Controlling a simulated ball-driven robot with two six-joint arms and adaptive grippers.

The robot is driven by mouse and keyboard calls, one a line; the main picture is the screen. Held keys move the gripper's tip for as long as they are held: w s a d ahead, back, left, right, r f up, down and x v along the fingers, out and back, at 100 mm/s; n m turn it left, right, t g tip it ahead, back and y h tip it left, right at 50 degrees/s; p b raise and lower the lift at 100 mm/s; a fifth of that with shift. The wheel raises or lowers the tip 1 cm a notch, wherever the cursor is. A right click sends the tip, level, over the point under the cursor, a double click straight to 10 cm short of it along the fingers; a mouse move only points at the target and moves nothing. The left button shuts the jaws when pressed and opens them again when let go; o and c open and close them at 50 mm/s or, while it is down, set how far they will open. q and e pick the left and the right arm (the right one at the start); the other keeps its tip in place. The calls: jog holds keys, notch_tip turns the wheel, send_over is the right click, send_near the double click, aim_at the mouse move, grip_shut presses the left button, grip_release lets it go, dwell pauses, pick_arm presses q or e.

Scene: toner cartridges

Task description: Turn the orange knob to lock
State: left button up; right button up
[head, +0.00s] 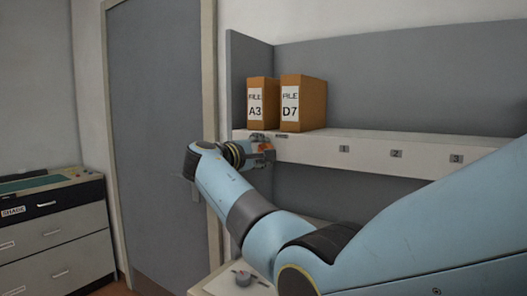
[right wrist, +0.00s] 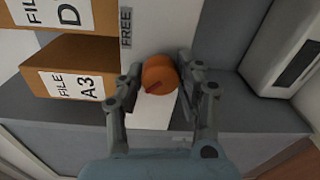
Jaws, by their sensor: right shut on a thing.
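The orange knob (right wrist: 160,68) sits on the white front of the shelf, with a dark red mark on its face pointing toward the lower left of the right wrist view. My right gripper (right wrist: 159,78) has one finger on each side of the knob and is shut on it. In the head view my right gripper (head: 262,154) is at the left end of the shelf front, and a little orange shows there, mostly hidden. My left gripper is not in view.
File boxes A3 (head: 262,98) and D7 (head: 303,103) stand on the white shelf (head: 420,163) close above the gripper. Small numbered labels run along the shelf front to the right. A drawer cabinet (head: 55,240) stands at the far left, beside a grey door (head: 160,120).

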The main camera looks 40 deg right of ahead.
jog(key=o, duration=1.2)
jog(key=shift+a, duration=0.1)
jog(key=shift+c, duration=0.2)
jog(key=v, duration=0.7)
jog(key=shift+a, duration=0.2)
jog(key=shift+s+f, duration=0.1)
